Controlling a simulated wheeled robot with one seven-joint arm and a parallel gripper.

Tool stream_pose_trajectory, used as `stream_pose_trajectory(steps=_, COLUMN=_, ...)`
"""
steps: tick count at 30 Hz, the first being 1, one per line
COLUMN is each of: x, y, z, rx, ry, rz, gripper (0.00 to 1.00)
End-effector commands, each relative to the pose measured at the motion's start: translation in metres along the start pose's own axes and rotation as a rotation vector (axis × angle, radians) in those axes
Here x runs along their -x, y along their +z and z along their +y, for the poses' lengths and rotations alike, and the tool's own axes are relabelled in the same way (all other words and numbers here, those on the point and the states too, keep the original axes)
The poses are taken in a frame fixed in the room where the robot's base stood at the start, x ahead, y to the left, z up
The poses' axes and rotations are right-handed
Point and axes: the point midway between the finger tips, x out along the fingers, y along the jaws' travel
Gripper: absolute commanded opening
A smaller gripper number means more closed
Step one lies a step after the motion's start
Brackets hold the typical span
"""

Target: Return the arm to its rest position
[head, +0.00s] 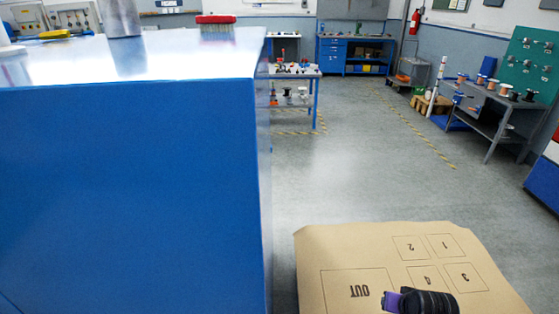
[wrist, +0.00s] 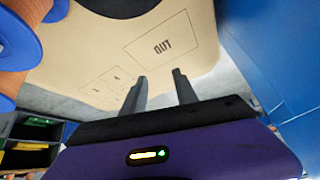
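My gripper (wrist: 161,84) shows in the wrist view with its two dark grey fingers apart and nothing between them. The purple and black end of my arm (head: 400,301) shows at the bottom right of the head view, over the tan board; the fingertips are not visible there. The tan board (head: 335,246) has printed squares numbered 1 to 4 and a larger square marked OUT. No parts are visible on the bare squares in the head view. The board (wrist: 115,50) also shows beyond the fingers in the wrist view.
A large blue cabinet (head: 130,190) fills the left of the head view, with a red brush (head: 216,27) and a metal cylinder (head: 119,18) on top. An orange-brown and blue round object (wrist: 18,45) is close at the wrist view's left. Open floor (head: 350,160) lies beyond the board.

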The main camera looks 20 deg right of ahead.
Motion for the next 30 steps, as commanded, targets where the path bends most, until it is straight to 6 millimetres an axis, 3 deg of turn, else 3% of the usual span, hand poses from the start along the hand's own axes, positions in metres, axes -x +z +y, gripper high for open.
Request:
stream_pose_trajectory(steps=8, x=0.067, y=0.020, z=-0.040, rx=0.120, ry=-0.093, rz=0.434, gripper=0.35)
stream_pose_trajectory(steps=15, x=0.156, y=0.059, z=-0.064, rx=0.198, ry=-0.184, rz=0.686, gripper=0.35)
stream_pose_trajectory(steps=24, x=0.276, y=0.114, z=-0.074, rx=0.272, ry=-0.302, rz=0.874, gripper=0.35)
stream_pose_trajectory(steps=30, x=0.343, y=0.150, z=-0.072, rx=0.319, ry=-0.376, rz=0.895, gripper=0.35)
